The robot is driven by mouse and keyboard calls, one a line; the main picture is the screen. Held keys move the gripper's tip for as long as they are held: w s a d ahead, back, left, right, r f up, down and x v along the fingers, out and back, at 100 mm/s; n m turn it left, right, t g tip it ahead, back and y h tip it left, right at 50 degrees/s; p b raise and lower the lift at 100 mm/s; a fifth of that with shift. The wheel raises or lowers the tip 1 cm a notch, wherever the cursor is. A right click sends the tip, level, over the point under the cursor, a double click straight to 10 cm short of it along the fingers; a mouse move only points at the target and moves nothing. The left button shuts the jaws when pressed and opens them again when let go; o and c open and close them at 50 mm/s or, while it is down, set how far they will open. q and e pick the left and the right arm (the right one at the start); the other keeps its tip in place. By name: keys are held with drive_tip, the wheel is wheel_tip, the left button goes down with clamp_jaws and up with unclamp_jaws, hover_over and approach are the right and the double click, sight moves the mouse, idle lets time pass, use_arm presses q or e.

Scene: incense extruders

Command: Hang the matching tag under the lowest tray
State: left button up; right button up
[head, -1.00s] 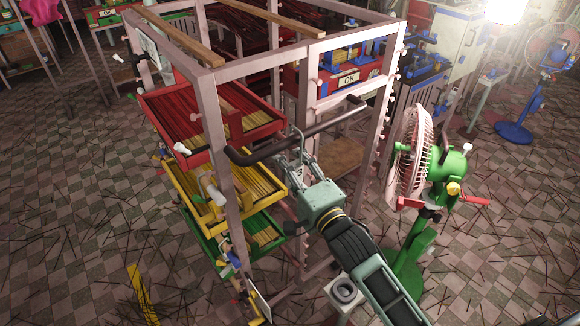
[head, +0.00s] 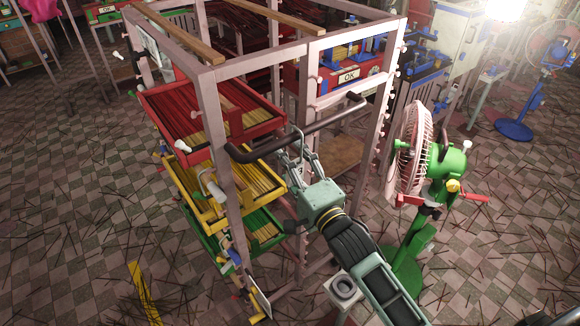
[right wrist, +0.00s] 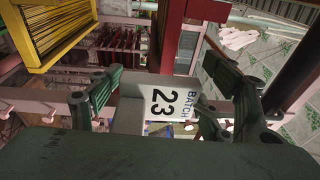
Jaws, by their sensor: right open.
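A rack holds a red tray (head: 165,120), a yellow tray (head: 188,192) below it and a green tray (head: 215,247) lowest. My right gripper (head: 296,160) is at the rack's right side, beside the trays. In the right wrist view the open right gripper (right wrist: 178,95) has a finger on each side of a white tag (right wrist: 172,103) reading "BATCH 23". I cannot tell whether the fingers touch it. The yellow tray also shows in the right wrist view (right wrist: 60,30). A white card (head: 261,304) is low at the rack's front post. My left gripper is not in view.
A dark handle bar (head: 300,130) crosses the rack just above my right gripper. A green-based fan (head: 412,258) stands to the right. A yellow floor strip (head: 142,292) lies front left. Thin sticks litter the checkered floor.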

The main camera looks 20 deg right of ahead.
drive_tip(key=b+v, duration=0.1)
drive_tip(key=v, duration=0.7)
drive_tip(key=shift+b, duration=0.4)
drive_tip(key=shift+f, duration=0.1)
